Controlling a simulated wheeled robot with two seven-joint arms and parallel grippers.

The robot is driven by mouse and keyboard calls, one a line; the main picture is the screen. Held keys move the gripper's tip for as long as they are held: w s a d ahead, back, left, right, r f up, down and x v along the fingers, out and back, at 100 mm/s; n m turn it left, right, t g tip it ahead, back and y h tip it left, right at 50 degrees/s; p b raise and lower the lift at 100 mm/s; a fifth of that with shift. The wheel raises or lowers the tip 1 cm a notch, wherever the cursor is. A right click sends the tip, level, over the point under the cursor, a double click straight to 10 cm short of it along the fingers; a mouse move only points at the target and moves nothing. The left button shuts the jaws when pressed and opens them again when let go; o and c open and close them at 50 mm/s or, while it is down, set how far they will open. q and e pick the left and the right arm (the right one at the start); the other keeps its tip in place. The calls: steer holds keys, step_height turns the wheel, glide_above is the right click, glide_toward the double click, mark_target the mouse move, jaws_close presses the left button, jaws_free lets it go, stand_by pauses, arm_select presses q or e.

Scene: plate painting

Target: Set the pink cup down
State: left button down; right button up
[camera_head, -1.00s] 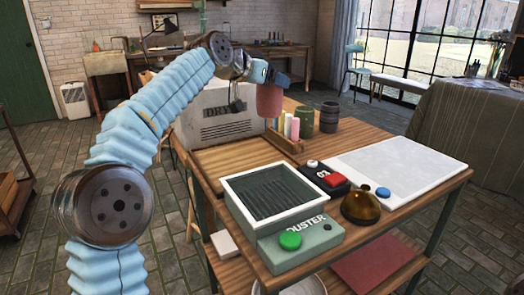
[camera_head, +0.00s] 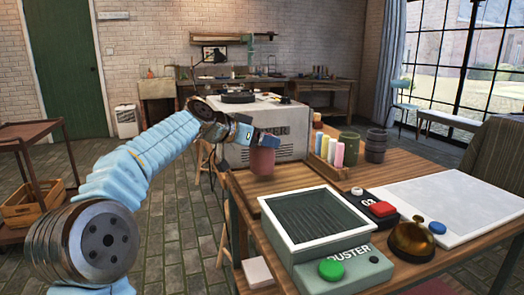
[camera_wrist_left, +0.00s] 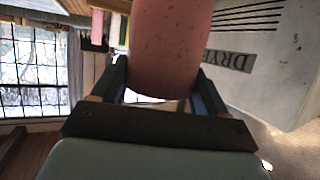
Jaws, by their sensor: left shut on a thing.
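The pink cup (camera_head: 262,161) is at the back part of the bare wooden board (camera_head: 290,190) on the table, in front of the dryer. I cannot tell whether its base touches the board. My left gripper (camera_head: 264,142) is shut on the cup near its upper part. In the left wrist view the speckled pink cup (camera_wrist_left: 168,45) sits between the two dark fingers (camera_wrist_left: 162,85), and its far end is cut off by the frame. My right gripper is not in view.
The grey duster box (camera_head: 345,262) stands in front of the board. A wooden holder with coloured sticks (camera_head: 337,155), a green pot (camera_head: 349,148) and a dark pot (camera_head: 376,145) stand at the right. The dryer (camera_head: 285,130) is behind. Bare board lies in front of the cup.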

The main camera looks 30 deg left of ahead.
arm_select(q)
step_height(320, 180, down, 2)
steer(key=shift+d+f, duration=0.1)
steer(key=shift+c, duration=2.4)
jaws_free()
steer(key=shift+f, duration=0.15)
steer(key=o, duration=0.5)
steer(key=shift+c, duration=0.2)
steer(key=shift+r, duration=0.25)
steer(key=b+v, duration=0.2)
steer(key=v, duration=1)
